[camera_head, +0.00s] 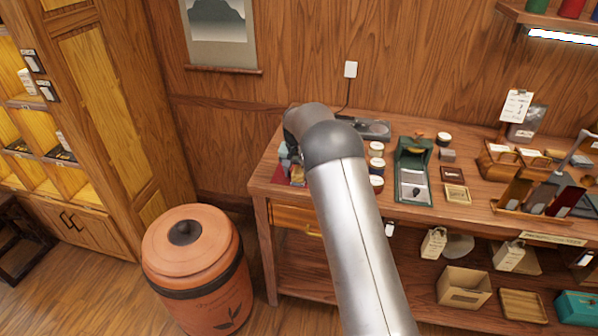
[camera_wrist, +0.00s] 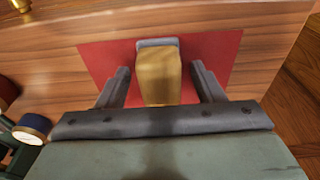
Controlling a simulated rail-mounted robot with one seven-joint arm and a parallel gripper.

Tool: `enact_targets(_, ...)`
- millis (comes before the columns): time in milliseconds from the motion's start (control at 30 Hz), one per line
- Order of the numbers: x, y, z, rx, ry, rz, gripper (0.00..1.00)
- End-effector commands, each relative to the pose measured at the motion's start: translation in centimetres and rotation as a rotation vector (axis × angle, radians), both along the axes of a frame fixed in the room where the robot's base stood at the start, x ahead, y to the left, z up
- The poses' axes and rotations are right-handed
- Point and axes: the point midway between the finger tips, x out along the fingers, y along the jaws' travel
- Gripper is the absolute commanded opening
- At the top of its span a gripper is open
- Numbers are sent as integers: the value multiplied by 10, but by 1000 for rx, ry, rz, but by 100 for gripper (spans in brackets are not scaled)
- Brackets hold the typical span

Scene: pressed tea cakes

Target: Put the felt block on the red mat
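The felt block (camera_wrist: 159,76), a tan wooden body with a grey layer at its far end, is on the red mat (camera_wrist: 215,50) in the wrist view. My gripper (camera_wrist: 160,67) is open around the block, one finger on each side, with a gap between each finger and the block. The block's near end is hidden by the gripper body. In the head view the red mat (camera_head: 279,177) shows at the left end of the table, mostly hidden behind my arm; I cannot make out the block there.
The wooden table (camera_head: 262,186) carries small jars (camera_head: 376,166) and a green case (camera_head: 413,172) right of my arm. A large terracotta-coloured bin (camera_head: 196,262) stands on the floor left of the table. In the wrist view a dark-blue-rimmed jar (camera_wrist: 32,128) is at lower left.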

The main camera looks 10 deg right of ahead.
Motion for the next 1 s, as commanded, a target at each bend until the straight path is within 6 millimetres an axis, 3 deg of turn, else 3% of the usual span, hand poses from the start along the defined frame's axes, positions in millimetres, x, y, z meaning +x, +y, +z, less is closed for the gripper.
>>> enact_targets(367, 0, 0, 8, 0, -2, 0, 61)
enact_targets(800, -12, 5, 92, 1, -3, 1, 61)
enact_targets(1000, -16, 7, 117, 0, -2, 0, 61)
